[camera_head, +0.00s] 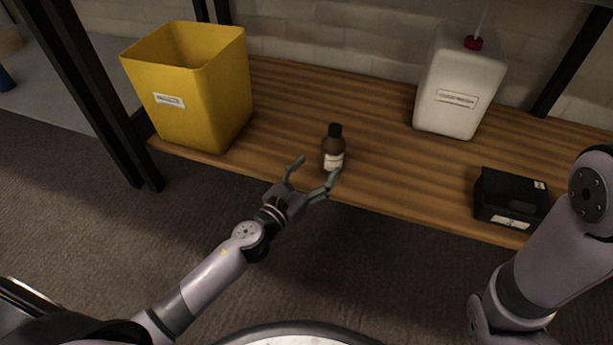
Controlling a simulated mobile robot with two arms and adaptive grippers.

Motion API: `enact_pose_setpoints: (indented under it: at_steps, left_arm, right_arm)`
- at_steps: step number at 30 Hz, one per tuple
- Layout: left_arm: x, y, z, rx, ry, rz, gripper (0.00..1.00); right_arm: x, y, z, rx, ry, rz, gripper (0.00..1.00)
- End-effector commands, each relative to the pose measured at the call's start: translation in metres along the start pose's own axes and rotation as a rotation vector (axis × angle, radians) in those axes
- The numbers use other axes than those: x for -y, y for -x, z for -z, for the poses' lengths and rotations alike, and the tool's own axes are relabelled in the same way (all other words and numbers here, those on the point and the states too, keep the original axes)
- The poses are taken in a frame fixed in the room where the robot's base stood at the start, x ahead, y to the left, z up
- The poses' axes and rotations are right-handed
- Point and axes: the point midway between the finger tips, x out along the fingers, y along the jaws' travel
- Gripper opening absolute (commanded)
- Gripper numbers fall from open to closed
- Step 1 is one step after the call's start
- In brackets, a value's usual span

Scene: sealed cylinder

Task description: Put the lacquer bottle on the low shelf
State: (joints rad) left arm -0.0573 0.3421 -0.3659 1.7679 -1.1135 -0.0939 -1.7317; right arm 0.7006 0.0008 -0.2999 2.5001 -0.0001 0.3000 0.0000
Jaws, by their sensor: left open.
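A small brown bottle (333,150) with a black cap and a pale label stands upright on the wooden low shelf (375,125), near its front edge. I take it to be the lacquer bottle. My left gripper (316,174) is open just in front of the bottle. Its right fingertip overlaps the bottle's lower part in the picture, and I cannot tell whether it touches. The left finger is to the left of the bottle, apart from it. My right arm comes in at the right, but its gripper is out of view.
A yellow open bin (199,95) stands on the shelf at the left. A white jug (459,85) with a red cap stands at the back right. A black box (510,197) sits near the front edge at the right. Dark posts frame the shelf. Bare wood surrounds the bottle.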

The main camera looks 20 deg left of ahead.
Motion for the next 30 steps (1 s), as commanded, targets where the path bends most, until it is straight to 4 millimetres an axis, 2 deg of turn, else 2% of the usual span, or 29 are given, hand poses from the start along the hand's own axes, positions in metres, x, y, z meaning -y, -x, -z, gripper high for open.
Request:
enact_pose_setpoints:
  at_steps: [3, 9, 26, 29, 30]
  left_arm:
    - [0.001, 0.019, 0.001, -0.001, 0.004, 0.0, 0.67]
    - [0.0, 0.034, 0.0, 0.001, 0.001, 0.001, 0.67]
    - [0.001, 0.036, -0.001, 0.001, 0.003, 0.001, 0.67]
    - [0.009, 0.037, -0.016, 0.014, 0.075, 0.026, 0.67]
    - [0.017, 0.038, -0.029, 0.026, 0.142, 0.05, 0.67]
  right_arm:
    - [0.0, -0.001, -0.001, 0.0, 0.0, 0.0, 0.0]
    - [0.0, -0.001, -0.001, 0.001, 0.0, 0.0, 0.0]
    - [-0.001, -0.001, -0.002, 0.003, -0.001, -0.004, 0.0]
    - [-0.003, -0.002, -0.009, 0.022, -0.003, -0.01, 0.0]
    - [-0.005, -0.002, -0.014, 0.034, -0.005, -0.014, 0.0]
